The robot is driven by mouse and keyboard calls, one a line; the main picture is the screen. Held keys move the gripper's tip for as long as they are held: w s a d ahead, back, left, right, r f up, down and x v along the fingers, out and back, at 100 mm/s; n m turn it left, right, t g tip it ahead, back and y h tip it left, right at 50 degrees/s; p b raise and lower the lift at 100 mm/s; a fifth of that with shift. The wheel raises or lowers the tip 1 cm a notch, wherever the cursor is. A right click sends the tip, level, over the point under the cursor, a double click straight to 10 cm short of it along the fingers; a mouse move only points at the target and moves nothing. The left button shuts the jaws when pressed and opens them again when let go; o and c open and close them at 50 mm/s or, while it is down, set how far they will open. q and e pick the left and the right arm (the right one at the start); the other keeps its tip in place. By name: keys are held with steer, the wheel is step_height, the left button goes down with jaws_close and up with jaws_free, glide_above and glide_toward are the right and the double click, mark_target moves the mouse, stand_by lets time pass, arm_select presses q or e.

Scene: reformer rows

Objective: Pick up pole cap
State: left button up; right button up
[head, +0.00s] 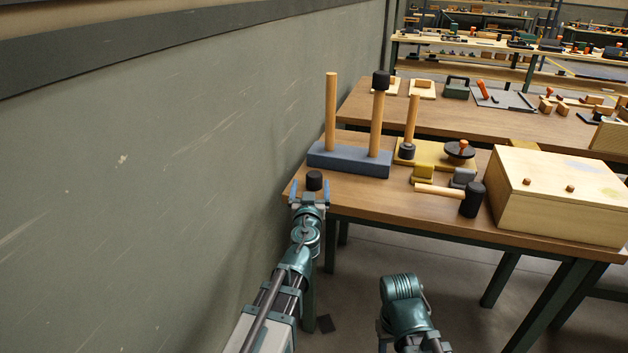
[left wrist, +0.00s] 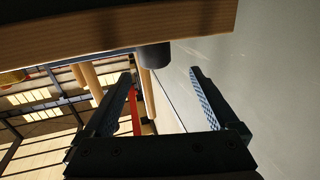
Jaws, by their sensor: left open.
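A black cylindrical pole cap (head: 314,180) stands on the near left corner of the wooden table. It also shows in the left wrist view (left wrist: 153,57), where the scene looks upside down. My left gripper (head: 312,191) is open and empty at that corner. In the left wrist view, the cap lies ahead of the left gripper (left wrist: 158,92), in line with the gap between its fingers and apart from them. A blue-grey base (head: 348,160) holds two upright wooden poles. The left pole (head: 331,110) is bare and the right one has a black cap (head: 381,80) on top.
A wooden mallet (head: 470,199), a yellow tray (head: 436,153) with a short post, small blocks and a large wooden box (head: 560,195) stand to the right. A grey wall (head: 180,150) runs close on the left. My right arm shows low in the head view, its gripper unseen.

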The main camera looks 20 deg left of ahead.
mark_target(311, 179)
arm_select(q)
steer(key=x, duration=0.4)
steer(key=shift+d+x, duration=0.2)
steer(key=shift+x, duration=1.1)
steer(key=shift+d+x, duration=0.2)
steer(key=shift+x, duration=1.15)
steer(key=c, duration=1.4)
